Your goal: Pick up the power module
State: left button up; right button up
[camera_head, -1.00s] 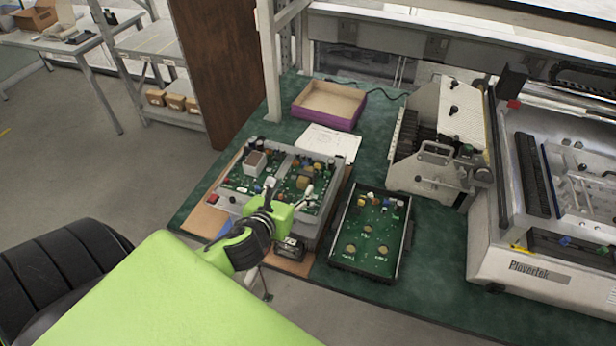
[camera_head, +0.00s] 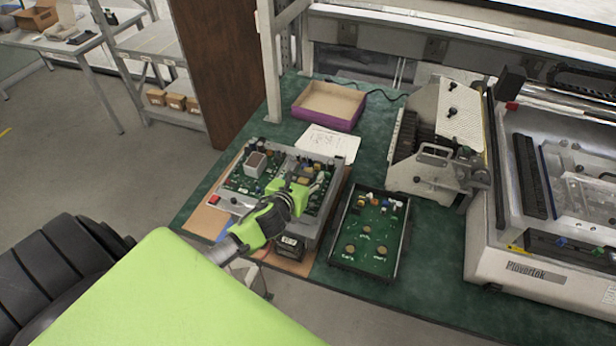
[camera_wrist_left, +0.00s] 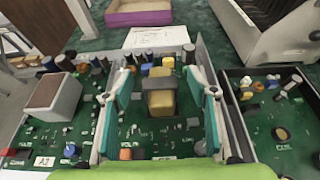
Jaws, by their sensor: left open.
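My left gripper (camera_head: 303,190) is over the right part of a grey open tray (camera_head: 325,228) that holds green circuit boards. In the left wrist view the gripper (camera_wrist_left: 160,84) is open, its two teal-padded fingers pointing away from the camera. A yellow block with a grey band (camera_wrist_left: 161,101) stands on the board between the fingers, with a gap on each side. It may be the power module; no label shows. In the head view my gripper largely covers that spot. A larger grey block with a brown top (camera_wrist_left: 54,98) stands on the board to the left. My right gripper is out of view.
A black tray (camera_head: 399,245) with another green board lies just right of the grey tray. A purple-sided box (camera_head: 331,119) and white paper (camera_head: 328,141) lie behind. A metal fixture (camera_head: 432,170) and a large machine (camera_head: 545,283) stand on the right.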

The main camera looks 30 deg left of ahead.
aim_at(308, 170)
pick_arm(q)
jog(key=shift+x, duration=1.55)
jog(key=shift+s, duration=0.1)
grip_shut()
jog(key=shift+r, duration=0.15)
jog(key=shift+r, duration=0.1)
